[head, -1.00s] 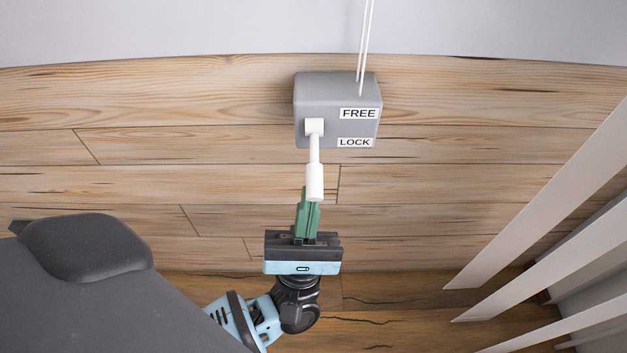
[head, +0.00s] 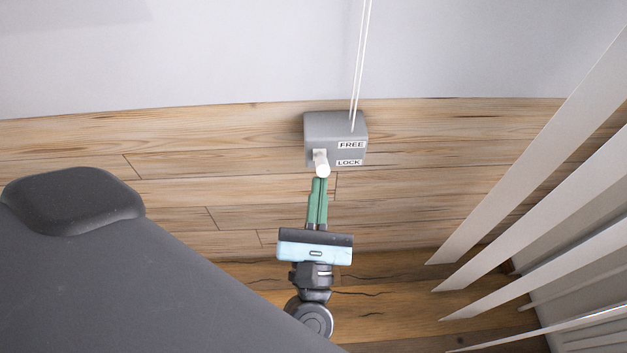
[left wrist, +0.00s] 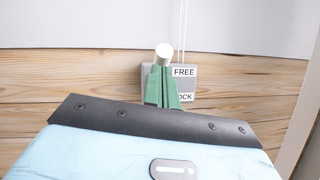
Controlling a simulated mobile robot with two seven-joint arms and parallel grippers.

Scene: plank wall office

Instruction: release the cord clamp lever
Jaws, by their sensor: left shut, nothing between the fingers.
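The grey cord clamp box (head: 318,124) is on the plank wall, with a FREE label above a LOCK label. Its white lever (head: 323,168) points out from the box toward the camera, its round end level with or just below the LOCK label. My left gripper (head: 320,180) is shut and empty, its green fingertips right under the lever's end; I cannot tell whether they touch. In the left wrist view the lever's end (left wrist: 164,54) shows just above the green fingertips (left wrist: 161,68), which partly hide the box (left wrist: 190,86). My right gripper is not in view.
Two white cords (head: 362,60) run up from the box along the pale wall. White slats (head: 530,165) slant across the right side. The planks left of the box are clear.

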